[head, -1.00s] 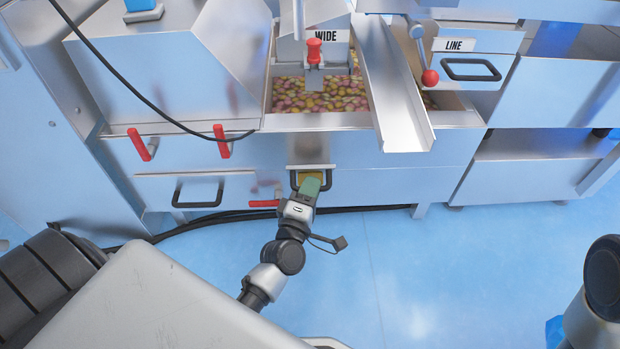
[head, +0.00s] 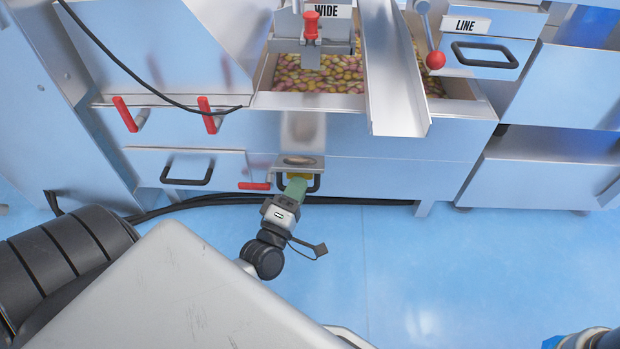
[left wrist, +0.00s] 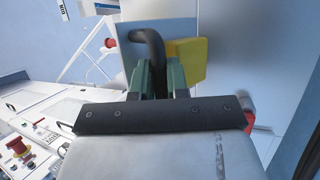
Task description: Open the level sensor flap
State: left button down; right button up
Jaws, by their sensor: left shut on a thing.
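The level sensor flap (head: 299,163) is a small metal plate on the machine's front, below the candy-filled hopper. In the head view it is tilted out from the front panel, its upper face showing. Its black loop handle (head: 313,185) is at its front. A yellow part (left wrist: 187,62) sits beside the handle in the left wrist view. My left gripper (head: 297,184), with green fingers, is shut on the handle. The wrist view shows the black bar (left wrist: 150,48) between the fingers (left wrist: 157,74). The fingers hide part of the handle and the yellow part. My right gripper does not show.
A drawer with a black handle (head: 187,175) and a red lever (head: 254,186) are left of the flap. Red handles (head: 125,114) are higher up. A metal chute (head: 394,75) slopes down at right. Black cables (head: 215,200) run along the machine's base. The blue floor (head: 390,260) is clear.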

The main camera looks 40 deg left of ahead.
pick_arm(q)
jog(key=shift+a+f+b, duration=0.15)
jog(key=shift+f+b, duration=0.35)
jog(key=shift+f, duration=0.05)
jog(key=shift+w+a+f+m+t+h+b, duration=0.15)
jog(key=shift+f+m+t+h+b, duration=0.55)
jog(key=shift+b, duration=0.75)
jog(key=shift+w+f+m+t+h+b, duration=0.1)
jog(key=shift+f+m+t+h+b, duration=0.35)
jog(key=shift+f+m+t+b, duration=0.75)
jog(key=shift+w+a+f+m+t+h+b, duration=0.15)
jog(key=shift+f+m+t+h+b, duration=0.4)
jog(key=shift+b, duration=1.1)
jog(key=shift+r+t, duration=0.15)
jog(key=shift+t, duration=0.2)
jog(key=shift+d, duration=0.1)
jog(key=c, duration=1.4)
grip_release()
jog(key=shift+s, duration=0.1)
